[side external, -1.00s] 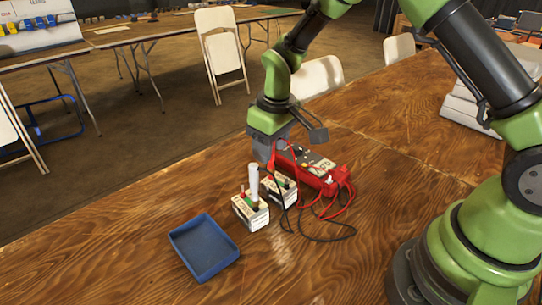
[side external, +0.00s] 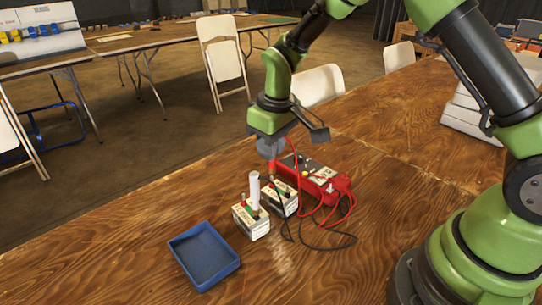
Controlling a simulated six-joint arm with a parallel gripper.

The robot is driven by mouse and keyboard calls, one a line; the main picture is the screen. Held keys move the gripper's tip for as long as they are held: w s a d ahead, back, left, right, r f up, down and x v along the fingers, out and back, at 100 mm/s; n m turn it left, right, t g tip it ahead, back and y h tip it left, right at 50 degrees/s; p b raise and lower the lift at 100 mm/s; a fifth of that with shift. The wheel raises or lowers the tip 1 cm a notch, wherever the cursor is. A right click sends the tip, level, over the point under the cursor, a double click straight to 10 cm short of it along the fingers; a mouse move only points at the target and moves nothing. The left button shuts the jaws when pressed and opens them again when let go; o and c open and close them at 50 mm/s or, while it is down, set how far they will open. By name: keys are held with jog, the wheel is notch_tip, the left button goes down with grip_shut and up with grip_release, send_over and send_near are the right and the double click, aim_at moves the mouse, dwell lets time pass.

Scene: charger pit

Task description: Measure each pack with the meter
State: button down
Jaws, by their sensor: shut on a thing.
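Two white battery packs with coloured terminals on top stand side by side on the wooden table, the near pack (side external: 251,224) and the far pack (side external: 281,202). The red meter (side external: 322,181) lies behind them to the right, with red and black leads looping beside it. My gripper (side external: 271,163) points down above the far pack, shut on what looks like the red probe (side external: 271,170). A red lead rises beside the gripper. The small probe tip is too unclear to tell whether it touches a terminal. A white cylinder (side external: 254,187) stands upright at the near pack.
An open, empty blue tray (side external: 203,256) lies left of the near pack. The black lead (side external: 325,247) loops over the table on the right. Pale stacked boxes (side external: 468,118) stand at the far right. The table's front middle is clear.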

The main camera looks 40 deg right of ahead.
jog(key=r, duration=0.6)
jog(key=shift+a+r, duration=0.2)
jog(key=shift+r, duration=0.05)
jog(key=a+n, duration=0.4)
jog(key=a, duration=0.3)
jog(key=shift+y, duration=0.3)
jog(key=shift+a+f, duration=0.15)
jog(key=shift+f, duration=3.35)
jog(key=shift+f, duration=0.9)
jog(key=c, duration=0.7)
grip_release()
jog(key=shift+r, duration=3.75)
